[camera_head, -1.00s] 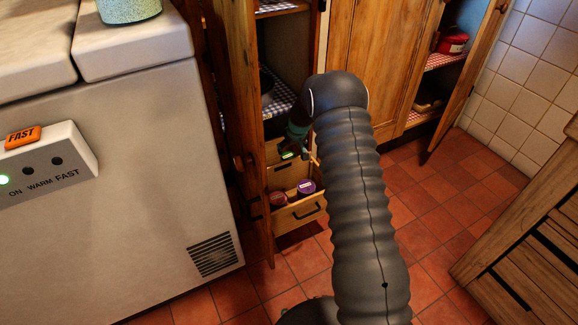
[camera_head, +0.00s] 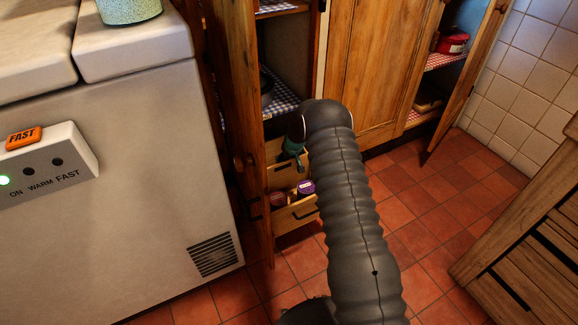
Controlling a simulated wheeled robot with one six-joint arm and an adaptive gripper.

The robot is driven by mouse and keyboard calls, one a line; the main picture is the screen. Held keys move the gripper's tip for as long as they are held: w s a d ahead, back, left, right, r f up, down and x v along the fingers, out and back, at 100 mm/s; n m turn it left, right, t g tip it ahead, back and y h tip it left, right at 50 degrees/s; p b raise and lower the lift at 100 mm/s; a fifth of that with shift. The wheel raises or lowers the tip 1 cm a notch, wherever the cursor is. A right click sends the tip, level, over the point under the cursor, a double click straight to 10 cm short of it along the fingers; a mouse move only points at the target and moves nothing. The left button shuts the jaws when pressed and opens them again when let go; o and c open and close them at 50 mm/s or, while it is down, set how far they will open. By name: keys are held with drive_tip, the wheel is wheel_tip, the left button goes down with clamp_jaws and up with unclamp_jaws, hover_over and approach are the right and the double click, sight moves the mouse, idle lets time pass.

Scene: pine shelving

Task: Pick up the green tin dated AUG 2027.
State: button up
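My gripper (camera_head: 291,159) is small and dark, with a teal part at the wrist. It hangs above the open wooden drawer (camera_head: 297,214) at the bottom of the left cupboard. My own arm partly covers it, and its fingers are too small to tell open from shut. In the drawer stand a purple-lidded tin (camera_head: 305,187) and a dark red tin (camera_head: 278,199), both below the gripper. I cannot make out a green tin or any date in this view. The drawer's right part is hidden by my arm.
An open cupboard door (camera_head: 236,130) and a white chest appliance (camera_head: 120,190) stand left of the drawer. A second open cupboard at right holds a red container (camera_head: 453,41). A slatted wooden unit (camera_head: 530,240) stands at lower right. Tiled floor (camera_head: 430,220) between is clear.

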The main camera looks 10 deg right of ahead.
drive_tip(key=shift+r, duration=0.1)
drive_tip(key=c, duration=1.1)
